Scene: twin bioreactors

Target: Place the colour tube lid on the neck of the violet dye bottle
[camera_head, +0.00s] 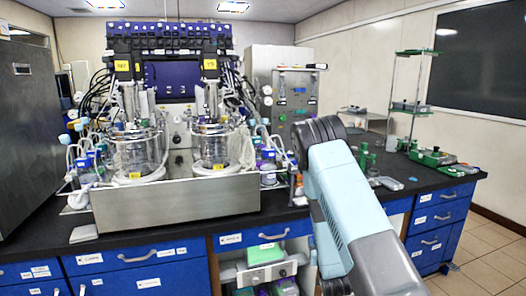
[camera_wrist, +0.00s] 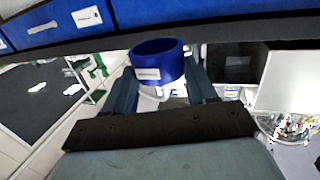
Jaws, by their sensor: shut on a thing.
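A blue round lid (camera_wrist: 157,64) with a small pale label shows in the wrist view, between the two fingers of my gripper (camera_wrist: 160,78). My gripper is shut on it; I take it for the colour tube lid. In the head view my arm hides the gripper and the lid. Small bottles with blue and violet tones (camera_head: 266,163) stand to the right of the bioreactors, and similar ones (camera_head: 88,165) stand to the left. They are too small to tell which is the violet dye bottle.
Two glass bioreactors (camera_head: 134,150) stand in a steel tray (camera_head: 178,205) on the black bench. Green stands (camera_head: 364,157) and a green-and-grey device (camera_head: 432,157) are on the bench at the right. Blue drawers (camera_head: 135,255) line the bench front.

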